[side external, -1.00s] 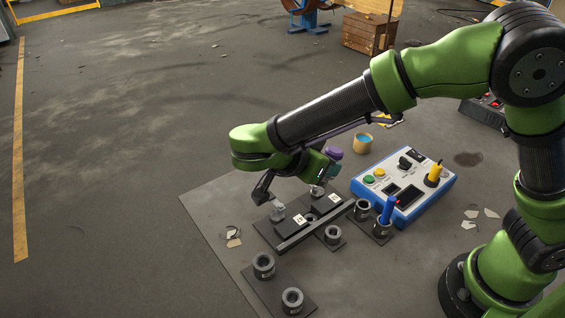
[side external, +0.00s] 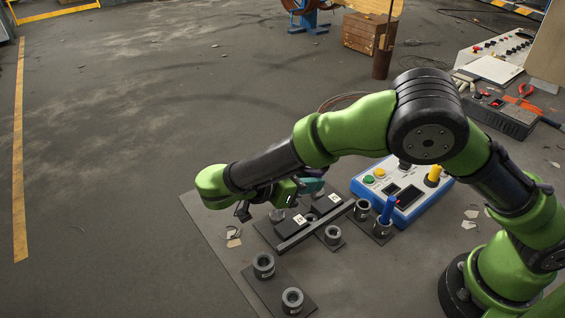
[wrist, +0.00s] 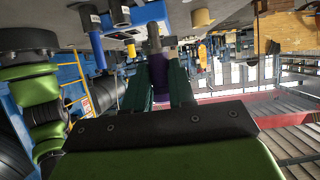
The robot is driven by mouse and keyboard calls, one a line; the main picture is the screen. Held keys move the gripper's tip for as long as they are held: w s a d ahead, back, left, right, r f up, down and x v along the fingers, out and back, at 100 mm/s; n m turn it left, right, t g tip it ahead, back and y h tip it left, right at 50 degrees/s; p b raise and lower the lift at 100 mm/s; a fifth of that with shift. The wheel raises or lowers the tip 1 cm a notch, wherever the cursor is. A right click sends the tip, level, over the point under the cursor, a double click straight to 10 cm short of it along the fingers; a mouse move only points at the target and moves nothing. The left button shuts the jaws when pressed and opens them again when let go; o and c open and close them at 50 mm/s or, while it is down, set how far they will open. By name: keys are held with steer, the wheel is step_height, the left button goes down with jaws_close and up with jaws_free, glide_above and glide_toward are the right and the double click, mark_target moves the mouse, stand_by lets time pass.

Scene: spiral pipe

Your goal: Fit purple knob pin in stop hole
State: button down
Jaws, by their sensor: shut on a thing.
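In the wrist view the purple knob pin (wrist: 160,76) sits between the two dark green fingers of my gripper (wrist: 160,65), with a grey shaft pointing away. My gripper is shut on it. In the side view my gripper's teal end (side external: 312,184) is turned sideways, above the back of the dark fixture (side external: 290,232); the purple knob is not clearly visible there. The fixture has a long bar and two black blocks with white labels (side external: 299,219). A dark opening (side external: 311,217) shows between the blocks; I cannot tell which opening is the stop hole.
Dark sockets stand in front (side external: 292,300), (side external: 263,265) and to the right (side external: 333,235). The mat's left part is mostly clear.

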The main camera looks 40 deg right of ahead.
steer(key=m+g, duration=0.1)
glide_above(302, 217)
steer(key=shift+s+f, duration=0.1)
steer(key=shift+f, duration=2.95)
steer(key=shift+f, duration=1.3)
steer(key=c, duration=0.9)
jaws_free()
steer(key=shift+o, duration=0.2)
